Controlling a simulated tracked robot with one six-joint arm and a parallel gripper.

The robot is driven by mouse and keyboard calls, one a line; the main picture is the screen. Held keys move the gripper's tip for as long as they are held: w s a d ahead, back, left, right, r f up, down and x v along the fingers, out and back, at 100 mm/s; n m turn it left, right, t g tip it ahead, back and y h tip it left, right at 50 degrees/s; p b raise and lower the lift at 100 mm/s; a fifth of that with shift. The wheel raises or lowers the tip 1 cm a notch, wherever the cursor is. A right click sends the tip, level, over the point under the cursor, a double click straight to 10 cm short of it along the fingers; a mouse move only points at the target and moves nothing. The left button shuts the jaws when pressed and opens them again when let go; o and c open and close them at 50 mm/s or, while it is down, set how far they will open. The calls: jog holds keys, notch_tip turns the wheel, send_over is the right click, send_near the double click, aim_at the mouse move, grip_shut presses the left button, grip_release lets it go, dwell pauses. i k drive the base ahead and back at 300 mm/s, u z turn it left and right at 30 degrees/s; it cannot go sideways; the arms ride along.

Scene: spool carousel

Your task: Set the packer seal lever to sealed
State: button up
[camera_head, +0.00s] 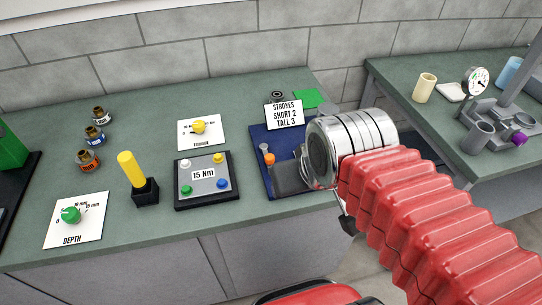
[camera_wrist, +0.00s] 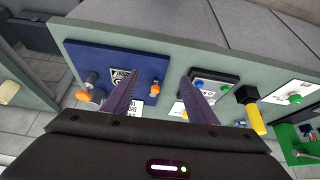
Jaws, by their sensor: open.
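A blue panel (camera_head: 258,138) lies at the right end of the near bench, with a small orange-tipped part (camera_head: 268,159) on its left side. My silver wrist hides much of the panel. In the wrist view the blue panel (camera_wrist: 88,62) shows an orange-ended metal part (camera_wrist: 85,95) left of my fingers and a smaller orange piece (camera_wrist: 155,88) between them. Which part is the packer seal lever, and its setting, I cannot tell. My gripper (camera_wrist: 160,76) is open, its two dark fingers apart above the bench, nothing between them held.
Left of the panel are a 15 Nm box (camera_head: 203,173), a yellow knob card (camera_head: 199,131), a yellow handle (camera_head: 130,168) in a black block, and a green depth knob (camera_head: 71,214). A strokes sign (camera_head: 283,114) stands behind. A second bench (camera_head: 400,85) is at right.

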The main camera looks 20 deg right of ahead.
aim_at(269, 158)
jog(key=z, duration=0.5)
jog(key=k, duration=1.1)
jog(key=u, duration=0.95)
jog(key=i, duration=1)
